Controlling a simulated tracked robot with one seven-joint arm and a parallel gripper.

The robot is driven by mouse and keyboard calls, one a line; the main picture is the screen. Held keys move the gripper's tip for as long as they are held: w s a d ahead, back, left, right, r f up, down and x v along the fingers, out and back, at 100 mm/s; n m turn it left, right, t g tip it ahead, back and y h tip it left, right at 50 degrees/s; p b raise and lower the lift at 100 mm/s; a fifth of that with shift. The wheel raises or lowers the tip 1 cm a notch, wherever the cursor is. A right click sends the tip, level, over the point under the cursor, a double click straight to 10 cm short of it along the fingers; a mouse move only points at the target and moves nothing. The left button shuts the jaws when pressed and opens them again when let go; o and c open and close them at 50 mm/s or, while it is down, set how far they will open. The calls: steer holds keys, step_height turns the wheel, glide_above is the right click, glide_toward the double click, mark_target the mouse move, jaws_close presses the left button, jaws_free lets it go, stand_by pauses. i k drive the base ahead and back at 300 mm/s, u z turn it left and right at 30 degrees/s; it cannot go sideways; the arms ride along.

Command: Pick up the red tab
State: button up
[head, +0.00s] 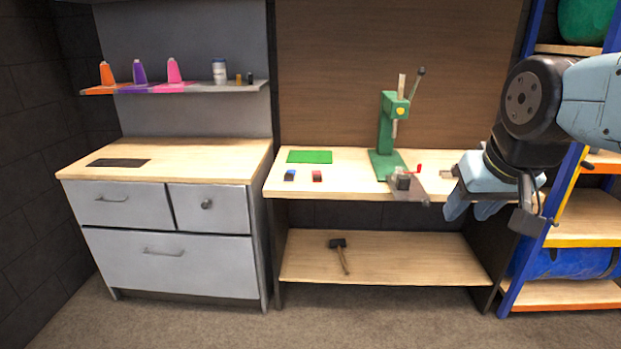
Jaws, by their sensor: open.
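A small block with a red top and dark sides (317,176) lies on the wooden workbench (345,183), near its front left. Beside it on the left is a similar block with a blue top (290,175). A small red piece (419,168) also shows at the dark vise, to the right. I cannot tell for sure which red piece is the tab. My gripper (468,212) hangs at the bench's right front, pointing down, open, with nothing seen in it. It is well right of the red-topped block and nearer to the vise.
A green press (386,138) stands on the bench, with the dark vise (404,183) in front of it. A green mat (309,157) lies behind the blocks. A mallet (342,256) is on the lower shelf. Grey drawers (160,240) stand left; a blue-framed rack stands right.

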mark_target(316, 176)
steer(key=u, duration=0.3)
steer(key=i, duration=1.95)
steer(key=z, duration=0.8)
steer(key=k, duration=0.85)
steer(key=z, duration=0.15)
steer(key=i, duration=0.95)
steer(key=u, duration=0.15)
